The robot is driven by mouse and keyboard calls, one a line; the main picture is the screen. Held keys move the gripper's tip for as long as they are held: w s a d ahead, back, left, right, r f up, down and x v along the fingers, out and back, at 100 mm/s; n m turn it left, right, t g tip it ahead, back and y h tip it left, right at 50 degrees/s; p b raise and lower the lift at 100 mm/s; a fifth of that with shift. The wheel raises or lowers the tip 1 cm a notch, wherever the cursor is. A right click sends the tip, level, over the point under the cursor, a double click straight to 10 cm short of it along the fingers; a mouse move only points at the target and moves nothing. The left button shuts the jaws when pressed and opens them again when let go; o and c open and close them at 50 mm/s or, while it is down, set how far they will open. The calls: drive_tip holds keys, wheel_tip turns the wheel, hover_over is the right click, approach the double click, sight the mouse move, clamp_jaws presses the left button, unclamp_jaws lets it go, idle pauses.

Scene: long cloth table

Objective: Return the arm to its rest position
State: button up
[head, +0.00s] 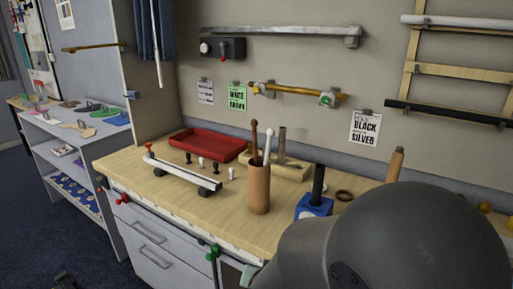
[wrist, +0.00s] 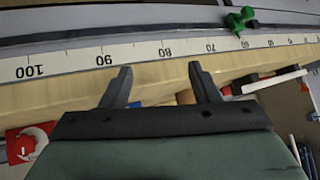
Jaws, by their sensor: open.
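My gripper (wrist: 158,72) shows in the wrist view with its two dark fingers spread apart and nothing between them. The fingers show against the table's front edge, where a white measuring scale (wrist: 135,52) runs. In the head view my dark grey arm fills the lower right and hides part of the table; the fingers cannot be made out there.
The wooden table (head: 150,205) holds a red tray (head: 208,145), a white bar on black feet (head: 183,174), a brown cup with rods (head: 259,188) and a blue block with a black rod (head: 314,205). A green clamp (head: 212,252) sits at the front edge.

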drive_tip(key=s+d+r+n+g, duration=0.1)
drive_tip(key=s+d+r+g, duration=0.2)
drive_tip(key=s, duration=0.3)
drive_tip(key=s+d+r+n+g+p, duration=0.1)
drive_tip(key=s+d+r+g, duration=0.2)
drive_tip(key=s, duration=0.4)
drive_tip(key=s+d+r+n+g+p, duration=0.1)
drive_tip(key=s+d+r+g, duration=0.1)
drive_tip(key=s+d, duration=0.3)
drive_tip(key=shift+s+d+r+n+g, duration=0.3)
drive_tip(key=shift+s+d+r+g, duration=0.15)
drive_tip(key=shift+s, duration=0.5)
drive_tip(key=shift+a, duration=0.1)
